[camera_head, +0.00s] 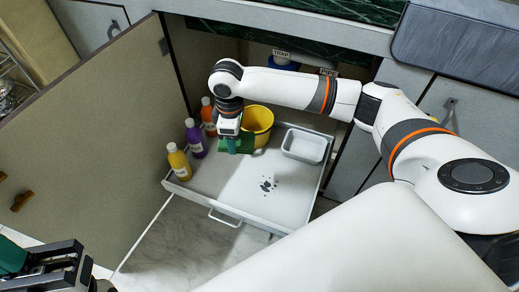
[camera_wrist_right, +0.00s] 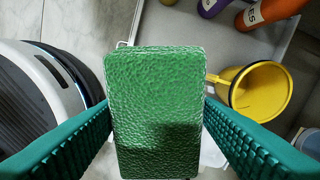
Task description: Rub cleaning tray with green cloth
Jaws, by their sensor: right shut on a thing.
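The cleaning tray (camera_head: 222,188) is a pale pulled-out drawer under the counter, with a patch of dark stains (camera_head: 268,185) on its floor right of centre. My right gripper (camera_head: 232,143) is over the tray's left rear part, in front of the yellow bucket. It is shut on the green cloth (camera_head: 245,145), a thick textured block that shows between the teal fingers in the right wrist view (camera_wrist_right: 155,85). I cannot tell whether the cloth touches the tray. My left gripper (camera_head: 75,268) is at the lower left, away from the tray; its opening is unclear.
A yellow bottle (camera_head: 179,163), a purple bottle (camera_head: 195,140) and an orange bottle (camera_head: 207,113) stand along the tray's left side. The yellow bucket (camera_head: 260,121) and a white bin (camera_head: 303,146) stand at the back. An open cabinet door (camera_head: 90,140) bounds the left. The tray's front middle is clear.

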